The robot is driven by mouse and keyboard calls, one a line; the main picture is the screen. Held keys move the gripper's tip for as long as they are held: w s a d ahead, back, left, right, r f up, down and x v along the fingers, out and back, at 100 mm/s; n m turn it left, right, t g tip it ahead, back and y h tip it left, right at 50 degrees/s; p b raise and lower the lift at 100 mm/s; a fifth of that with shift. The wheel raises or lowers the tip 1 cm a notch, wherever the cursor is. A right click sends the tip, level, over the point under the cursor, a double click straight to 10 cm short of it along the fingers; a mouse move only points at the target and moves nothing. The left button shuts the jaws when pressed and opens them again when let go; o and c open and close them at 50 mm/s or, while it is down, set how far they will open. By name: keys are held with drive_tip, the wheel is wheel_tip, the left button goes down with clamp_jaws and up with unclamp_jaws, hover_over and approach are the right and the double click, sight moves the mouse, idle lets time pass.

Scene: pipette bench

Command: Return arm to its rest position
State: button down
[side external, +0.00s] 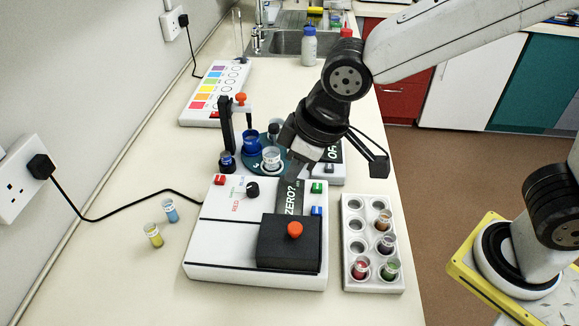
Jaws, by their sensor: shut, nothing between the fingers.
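My gripper (291,172) is shut and empty. It points down over the back edge of the white instrument box (210,245), close to its dark "ZERO?" display (291,198). I cannot tell whether the fingertips touch anything. The arm reaches in from the upper right and hides part of the device behind, whose display reads "OF" with the rest cut off.
The box has a black block with an orange knob (295,230). A white rack (372,285) with several filled vials stands to its right. Two loose vials (153,235) stand left. A teal carousel (252,160) holds cups behind. Bare bench lies at front left.

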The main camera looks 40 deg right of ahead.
drive_tip(key=s+d+f+m+h, duration=0.1)
drive_tip(key=d+f+m, duration=0.2)
drive_tip(key=d, duration=0.7)
drive_tip(key=s+d+f+m+h, duration=0.1)
drive_tip(key=s+d+f+m, duration=0.1)
drive_tip(key=d+f, duration=0.5)
drive_tip(key=d+m, duration=0.1)
drive_tip(key=d, duration=0.2)
drive_tip(key=shift+d+g, duration=0.3)
drive_tip(key=shift+g, duration=0.1)
